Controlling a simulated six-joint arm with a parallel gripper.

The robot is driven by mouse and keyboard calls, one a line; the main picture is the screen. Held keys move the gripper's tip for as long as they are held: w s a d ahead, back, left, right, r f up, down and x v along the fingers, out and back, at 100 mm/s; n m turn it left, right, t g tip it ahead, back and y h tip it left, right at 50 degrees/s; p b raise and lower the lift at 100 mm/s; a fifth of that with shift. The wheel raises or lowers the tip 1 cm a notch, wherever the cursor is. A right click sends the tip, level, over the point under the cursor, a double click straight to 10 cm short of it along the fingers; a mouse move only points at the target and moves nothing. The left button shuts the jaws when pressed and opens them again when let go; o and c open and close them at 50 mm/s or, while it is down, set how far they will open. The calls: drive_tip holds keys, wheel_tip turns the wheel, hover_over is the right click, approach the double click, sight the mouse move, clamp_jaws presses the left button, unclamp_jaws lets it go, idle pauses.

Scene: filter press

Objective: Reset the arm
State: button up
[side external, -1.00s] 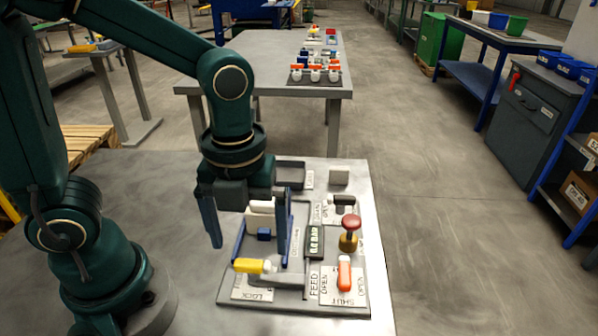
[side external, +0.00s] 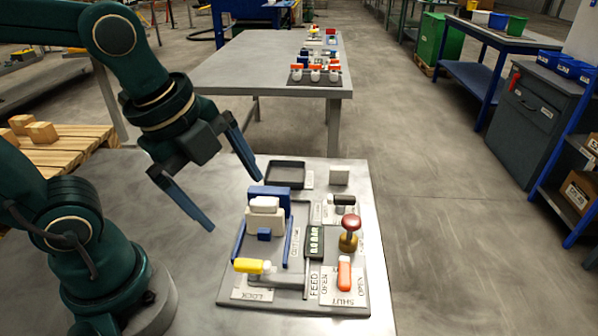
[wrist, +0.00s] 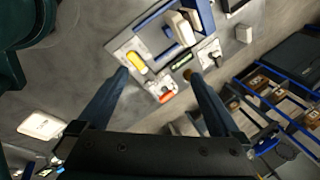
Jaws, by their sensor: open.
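My gripper (side external: 233,190) is open and empty, raised above the table to the left of the filter press panel; its two blue fingers are wide apart. In the wrist view my gripper (wrist: 155,92) also shows open with nothing between the fingers. The filter press (side external: 264,221) has a blue frame with white and beige blocks in it and stands on a grey panel. A yellow handle (side external: 250,266) lies at the lock label. An orange handle (side external: 344,273) stands by the shut label, and a red knob (side external: 349,223) sits on a brass base.
A second grey table (side external: 225,75) with small items stands behind. A wooden pallet (side external: 70,150) is at the left.

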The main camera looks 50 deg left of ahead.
drive_tip(key=n, duration=0.5)
drive_tip(key=s+n+t, duration=0.1)
drive_tip(key=n, duration=0.5)
drive_tip(key=a+n, duration=0.1)
drive_tip(key=n, duration=0.4)
drive_tip(key=shift+s+a+r+n+t, duration=0.1)
drive_tip(key=shift+s+r+n+t, duration=0.1)
drive_tip(key=shift+s+n+t, duration=0.1)
